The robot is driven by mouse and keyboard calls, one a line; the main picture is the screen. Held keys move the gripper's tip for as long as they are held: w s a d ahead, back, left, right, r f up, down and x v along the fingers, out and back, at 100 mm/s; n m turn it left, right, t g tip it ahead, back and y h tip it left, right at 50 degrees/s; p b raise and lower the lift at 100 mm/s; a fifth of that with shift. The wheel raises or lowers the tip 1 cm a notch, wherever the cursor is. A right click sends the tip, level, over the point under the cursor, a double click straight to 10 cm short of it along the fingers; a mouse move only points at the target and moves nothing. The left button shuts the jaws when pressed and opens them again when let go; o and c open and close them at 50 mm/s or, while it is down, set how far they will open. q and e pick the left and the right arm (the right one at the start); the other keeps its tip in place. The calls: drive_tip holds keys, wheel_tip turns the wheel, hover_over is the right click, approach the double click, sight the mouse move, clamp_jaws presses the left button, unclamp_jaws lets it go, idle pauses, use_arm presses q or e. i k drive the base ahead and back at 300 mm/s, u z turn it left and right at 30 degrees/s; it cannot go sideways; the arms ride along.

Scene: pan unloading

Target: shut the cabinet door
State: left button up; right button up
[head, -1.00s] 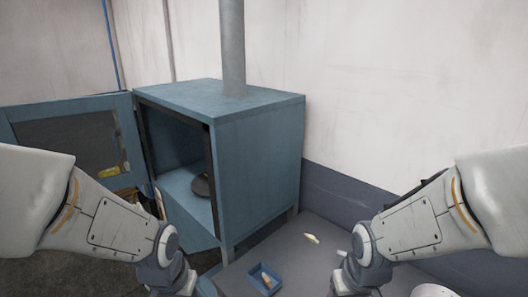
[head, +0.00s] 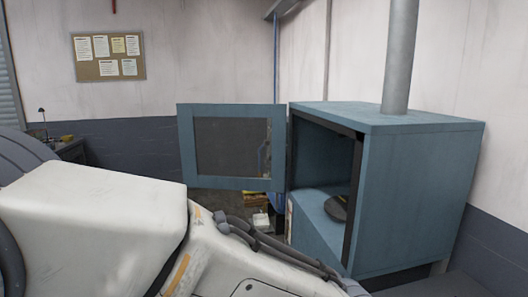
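The blue cabinet (head: 415,205) stands at the right of the head view, with a grey pipe rising from its top. Its door (head: 231,182) is blue-framed with a dark panel and stands wide open, swung out to the left of the opening. A dark round pan (head: 338,208) sits inside on the cabinet floor, partly hidden by the front frame. My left arm crosses the lower left, below the door; its gripper is out of the picture. My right gripper is not in view either.
A grey surface (head: 430,284) lies at the lower right beside the cabinet. Yellow and white items (head: 258,210) lie beyond the door, low down. A cork board (head: 109,55) hangs on the back wall. A desk with a lamp (head: 44,122) is at the far left.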

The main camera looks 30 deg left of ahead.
sight(186, 112)
drive_tip(key=u, duration=2)
drive_tip(key=i, duration=7.45)
drive_tip(key=z, duration=3.85)
